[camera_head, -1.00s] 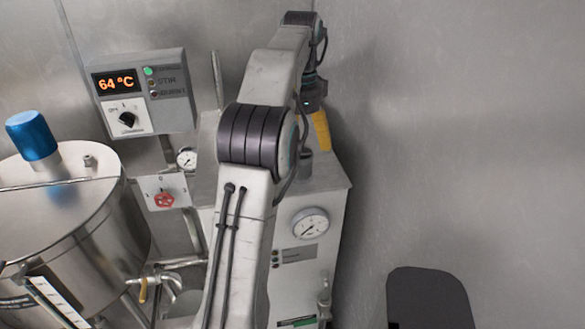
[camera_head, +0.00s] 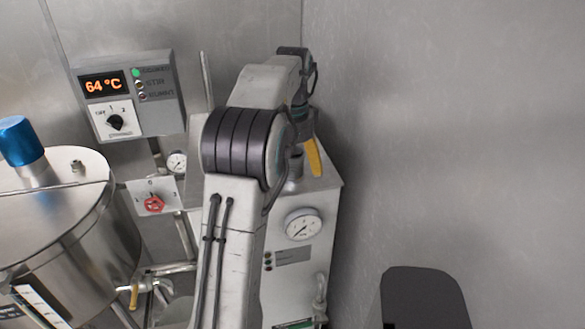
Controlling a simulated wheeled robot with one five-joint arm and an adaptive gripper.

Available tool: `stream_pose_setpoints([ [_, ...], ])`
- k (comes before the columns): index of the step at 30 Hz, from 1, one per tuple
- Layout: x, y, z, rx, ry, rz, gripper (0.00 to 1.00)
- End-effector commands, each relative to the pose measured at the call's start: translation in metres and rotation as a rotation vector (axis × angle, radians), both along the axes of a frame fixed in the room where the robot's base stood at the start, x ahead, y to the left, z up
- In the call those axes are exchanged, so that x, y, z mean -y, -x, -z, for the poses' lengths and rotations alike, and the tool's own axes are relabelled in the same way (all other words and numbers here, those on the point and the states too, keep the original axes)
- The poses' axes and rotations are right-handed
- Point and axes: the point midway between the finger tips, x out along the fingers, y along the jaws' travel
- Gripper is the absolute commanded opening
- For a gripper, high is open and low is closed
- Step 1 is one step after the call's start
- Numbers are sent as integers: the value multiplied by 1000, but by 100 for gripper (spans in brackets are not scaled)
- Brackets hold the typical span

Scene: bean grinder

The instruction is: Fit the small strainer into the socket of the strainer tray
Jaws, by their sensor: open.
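My gripper (camera_head: 312,158) is at the far end of my arm, over the top of the white machine cabinet. It points down, and one yellow finger-like part shows below the dark wrist; the rest is hidden behind my arm. It is open, and I see nothing held in it. A short grey cylinder (camera_head: 296,165) stands on the cabinet top just left of the yellow part; I cannot tell whether they touch. I cannot make out the small strainer or the strainer tray with its socket.
The white cabinet (camera_head: 310,262) carries a round gauge (camera_head: 303,224). A steel kettle (camera_head: 75,245) with a blue motor (camera_head: 20,140) stands at left. A control box (camera_head: 160,100) reads 64 °C. Steel walls close in behind and at right (camera_head: 450,140).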

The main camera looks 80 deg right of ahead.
Motion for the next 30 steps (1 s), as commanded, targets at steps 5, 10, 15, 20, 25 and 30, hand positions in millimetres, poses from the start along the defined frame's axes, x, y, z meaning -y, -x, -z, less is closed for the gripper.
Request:
stream_pose_setpoints([
  [5, 0, 0, 0, 0, 0, 0, 84],
  [10, 0, 0, 0, 0, 0, 0, 69],
  [15, 0, 0, 0, 0, 0, 0, 54],
  [20, 0, 0, 0, 0, 0, 0, 40],
  [25, 0, 0, 0, 0, 0, 0, 25],
  [30, 0, 0, 0, 0, 0, 0, 22],
])
